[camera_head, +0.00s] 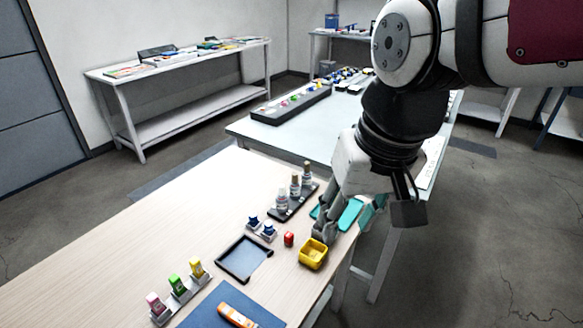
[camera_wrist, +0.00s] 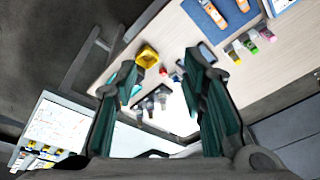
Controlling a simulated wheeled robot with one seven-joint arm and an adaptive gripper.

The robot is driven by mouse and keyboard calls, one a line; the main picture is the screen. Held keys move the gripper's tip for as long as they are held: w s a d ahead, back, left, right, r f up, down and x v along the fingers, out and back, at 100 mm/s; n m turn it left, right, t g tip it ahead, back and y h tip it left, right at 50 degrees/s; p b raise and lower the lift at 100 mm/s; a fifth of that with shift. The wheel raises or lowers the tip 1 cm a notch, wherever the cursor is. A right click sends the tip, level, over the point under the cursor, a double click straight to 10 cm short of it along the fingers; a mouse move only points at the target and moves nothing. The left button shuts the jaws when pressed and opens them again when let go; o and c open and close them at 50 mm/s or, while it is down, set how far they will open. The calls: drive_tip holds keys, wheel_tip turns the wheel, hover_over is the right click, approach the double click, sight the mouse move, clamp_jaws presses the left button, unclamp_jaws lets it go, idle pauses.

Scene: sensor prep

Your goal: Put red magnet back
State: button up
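A small red magnet (camera_head: 289,238) stands on the wooden table, just left of an open yellow box (camera_head: 313,265). In the wrist view the red magnet (camera_wrist: 163,71) shows small between my fingers, beside the yellow box (camera_wrist: 147,57). My gripper (camera_head: 348,220) is above the table's right side, behind and to the right of the yellow box. In the wrist view my gripper (camera_wrist: 162,68) has its two fingers wide apart with nothing held between them. The fingers partly hide a teal tray (camera_head: 350,213) in the head view.
A shallow black tray (camera_head: 244,258) lies left of the red magnet. Blue-topped pieces (camera_head: 269,230) and a rack of bottles (camera_head: 296,187) stand behind. Several coloured bottles (camera_head: 177,283) and an orange tool (camera_head: 237,316) on a blue mat (camera_head: 205,311) are nearer. The left tabletop is clear.

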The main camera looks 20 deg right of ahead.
drive_tip(key=shift+n+t, duration=0.3)
drive_tip(key=shift+n, duration=0.6)
drive_tip(key=s, duration=0.6)
drive_tip(key=shift+d+f, duration=0.15)
drive_tip(key=shift+f, duration=0.1)
drive_tip(key=shift+t, duration=0.5)
wheel_tip(320, 180, up, 5)
drive_tip(key=p, duration=0.4)
drive_tip(key=shift+r, duration=0.15)
drive_tip(key=shift+w, duration=0.1)
drive_tip(key=shift+c, duration=0.3)
drive_tip(key=shift+d+h, duration=0.15)
drive_tip(key=shift+h, duration=0.15)
drive_tip(key=shift+c, duration=0.3)
